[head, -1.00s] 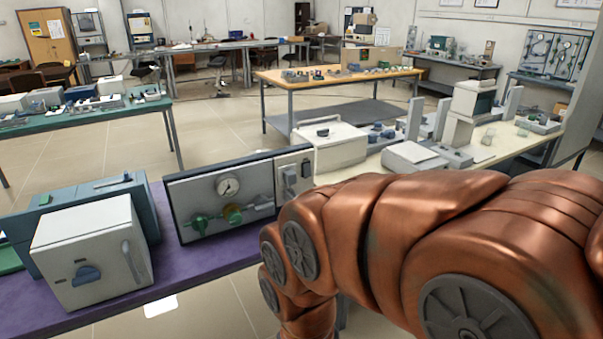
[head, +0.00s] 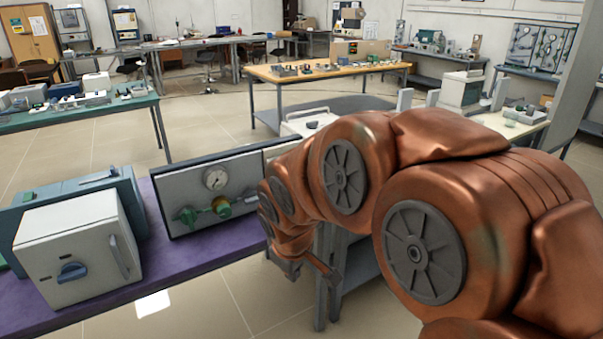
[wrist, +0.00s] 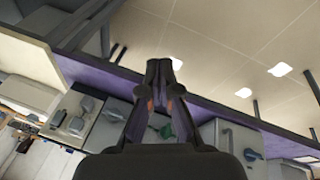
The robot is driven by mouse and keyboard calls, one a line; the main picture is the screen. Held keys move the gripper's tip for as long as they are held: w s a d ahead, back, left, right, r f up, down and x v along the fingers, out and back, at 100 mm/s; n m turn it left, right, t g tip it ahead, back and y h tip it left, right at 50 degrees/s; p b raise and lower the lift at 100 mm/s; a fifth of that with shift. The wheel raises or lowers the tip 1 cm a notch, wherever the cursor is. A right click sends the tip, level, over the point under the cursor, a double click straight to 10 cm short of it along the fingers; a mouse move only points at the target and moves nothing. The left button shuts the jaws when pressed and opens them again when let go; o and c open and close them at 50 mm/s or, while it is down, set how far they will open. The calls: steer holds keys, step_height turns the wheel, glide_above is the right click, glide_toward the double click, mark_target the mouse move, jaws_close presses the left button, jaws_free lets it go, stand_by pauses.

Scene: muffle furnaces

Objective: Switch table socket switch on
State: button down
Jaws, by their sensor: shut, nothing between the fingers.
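A light panel with grey socket and switch parts (wrist: 76,123) shows at the left in the wrist view, beside the valve panel. I take it for the table socket; its switch position is too small to tell. In the head view my copper arm hides this part of the table. My gripper (wrist: 164,68) is shut and empty in the wrist view. Its fingertips appear over the purple table's edge, to the right of the socket in the picture and apart from it.
The purple table (head: 215,245) carries a grey-white furnace box (head: 70,250) with a blue knob, and a gauge and valve panel (head: 185,185). A pale box (head: 305,122) stands behind my arm. Open tiled floor lies in front of the table.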

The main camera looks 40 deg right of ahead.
steer(key=w+d+n+t+h+b, duration=0.1)
steer(key=w+d+n+t+b, duration=0.4)
steer(key=w+d, duration=1.3)
steer(key=w+d+f+n+t+y, duration=0.1)
steer(key=w+d+n+t, duration=0.5)
steer(key=d, duration=0.5)
steer(key=shift+w+f+n+t+y, duration=0.3)
steer(key=shift+n+t+y, duration=0.1)
steer(key=shift+n+t, duration=0.95)
steer(key=shift+w, duration=0.1)
steer(key=w+d+f+p, duration=0.1)
steer(key=w+f+p, duration=0.1)
steer(key=w, duration=1.1)
steer(key=shift+w+p, duration=0.3)
steer(key=shift+p, duration=0.6)
steer(key=shift+d, duration=0.1)
